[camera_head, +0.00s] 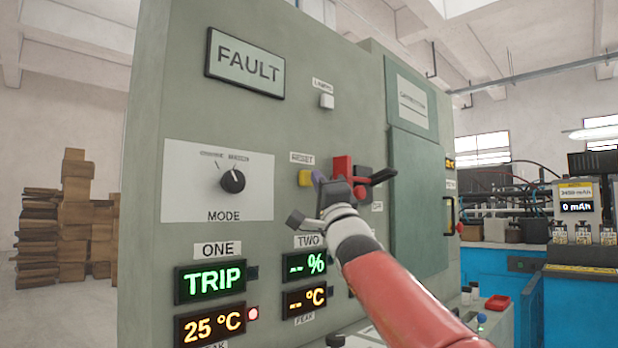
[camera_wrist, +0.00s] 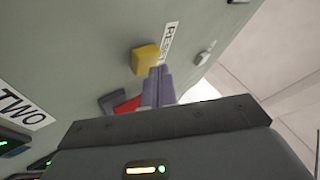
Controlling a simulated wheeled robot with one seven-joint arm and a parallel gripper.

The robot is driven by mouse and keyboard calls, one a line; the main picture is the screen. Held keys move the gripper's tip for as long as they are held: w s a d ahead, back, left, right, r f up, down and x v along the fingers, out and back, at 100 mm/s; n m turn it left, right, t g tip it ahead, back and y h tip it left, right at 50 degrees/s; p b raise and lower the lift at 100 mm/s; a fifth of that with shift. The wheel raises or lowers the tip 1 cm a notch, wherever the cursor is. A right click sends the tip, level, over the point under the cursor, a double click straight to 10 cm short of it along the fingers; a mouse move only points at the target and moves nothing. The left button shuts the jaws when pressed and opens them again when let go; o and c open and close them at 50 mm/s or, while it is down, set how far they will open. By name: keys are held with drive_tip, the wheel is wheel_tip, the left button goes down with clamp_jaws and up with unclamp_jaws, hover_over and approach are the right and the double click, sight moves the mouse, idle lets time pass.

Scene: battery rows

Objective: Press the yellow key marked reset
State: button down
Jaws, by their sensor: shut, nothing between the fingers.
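The yellow key (camera_head: 305,178) stands out from the grey-green panel, under a small label (camera_head: 302,158). In the wrist view the yellow key (camera_wrist: 145,58) is left of the fingertips, with the label (camera_wrist: 170,42) beside it, partly readable as RESET. My gripper (camera_head: 317,177) is shut and empty, its purple fingers together just right of the key in the head view. In the wrist view the fingertips (camera_wrist: 160,68) overlap the key's lower right edge. I cannot tell whether they touch it.
A red block (camera_head: 342,166) is right of the key, partly behind my gripper. A white button (camera_head: 327,101) is above. The MODE knob (camera_head: 232,181) is left; the TRIP display (camera_head: 210,281) is below. A FAULT sign (camera_head: 245,63) is at the top.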

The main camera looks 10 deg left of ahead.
drive_tip(key=shift+w+a+p, duration=0.25)
drive_tip(key=shift+a+p, duration=0.05)
drive_tip(key=shift+a, duration=0.05)
idle(0.7)
drive_tip(key=shift+s+d, duration=0.1)
drive_tip(key=shift+d, duration=0.05)
idle(0.3)
drive_tip(key=shift+s+d+b, duration=0.35)
drive_tip(key=shift+s+d, duration=0.1)
drive_tip(key=shift+d, duration=0.05)
drive_tip(key=shift+s+d+b, duration=0.3)
drive_tip(key=shift+s+d, duration=0.45)
drive_tip(key=shift+d, duration=0.25)
drive_tip(key=shift+s+d+b, duration=0.3)
drive_tip(key=shift+s+d, duration=0.45)
drive_tip(key=shift+d, duration=0.25)
